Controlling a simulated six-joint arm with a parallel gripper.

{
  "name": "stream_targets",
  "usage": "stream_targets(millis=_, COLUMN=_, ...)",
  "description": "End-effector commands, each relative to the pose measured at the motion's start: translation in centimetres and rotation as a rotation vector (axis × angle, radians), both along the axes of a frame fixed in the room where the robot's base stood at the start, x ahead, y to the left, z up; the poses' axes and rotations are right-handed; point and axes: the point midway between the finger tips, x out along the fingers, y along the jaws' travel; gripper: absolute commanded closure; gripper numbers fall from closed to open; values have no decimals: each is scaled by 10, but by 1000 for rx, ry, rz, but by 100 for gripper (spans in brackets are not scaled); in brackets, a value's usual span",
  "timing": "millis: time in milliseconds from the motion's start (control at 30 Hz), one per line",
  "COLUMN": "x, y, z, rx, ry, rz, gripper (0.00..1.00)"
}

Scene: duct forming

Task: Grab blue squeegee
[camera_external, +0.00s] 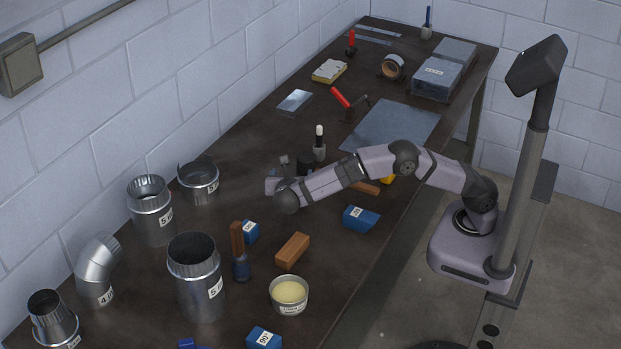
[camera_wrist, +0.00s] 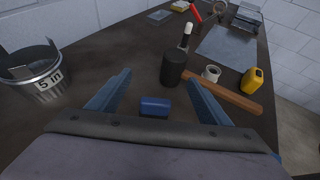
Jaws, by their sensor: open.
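A small plain blue block-like piece (camera_wrist: 155,106), possibly the squeegee, lies on the table between and below my gripper's fingers in the wrist view. My gripper (camera_wrist: 157,79) is open, with its two blue-grey fingers apart and nothing held between them. In the external view my gripper (camera_external: 278,170) hangs over the middle of the table, left of the mallet. I cannot make out the blue piece there; my arm may hide it. Other blue pieces, a labelled block (camera_external: 360,219) and a small block (camera_external: 251,232), lie to the right and front.
A black mallet head (camera_wrist: 173,68) with a wooden handle (camera_wrist: 228,98) lies just beyond the fingers. A yellow tape measure (camera_wrist: 253,80) is to the right. Metal duct pieces (camera_external: 197,275) stand at left and front, near a wooden block (camera_external: 292,250) and an open tin (camera_external: 289,293).

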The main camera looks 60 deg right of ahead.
Motion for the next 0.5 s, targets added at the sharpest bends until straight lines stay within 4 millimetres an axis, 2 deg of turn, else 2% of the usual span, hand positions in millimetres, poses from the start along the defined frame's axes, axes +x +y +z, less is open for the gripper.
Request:
stream_targets(millis=33, x=2, y=9, z=-3, rx=-27, ry=4, rz=22, gripper=28)
stream_targets(millis=67, x=2, y=10, z=-9, rx=-39, ry=7, rz=25, gripper=28)
stream_targets(millis=133, x=2, y=7, z=-30, rx=-36, ry=11, rz=21, gripper=28)
stream_targets(millis=300, x=2, y=7, z=-63, rx=-30, ry=6, rz=20, gripper=28)
stream_targets(millis=500, x=2, y=7, z=-78, rx=-26, ry=2, rz=19, gripper=28)
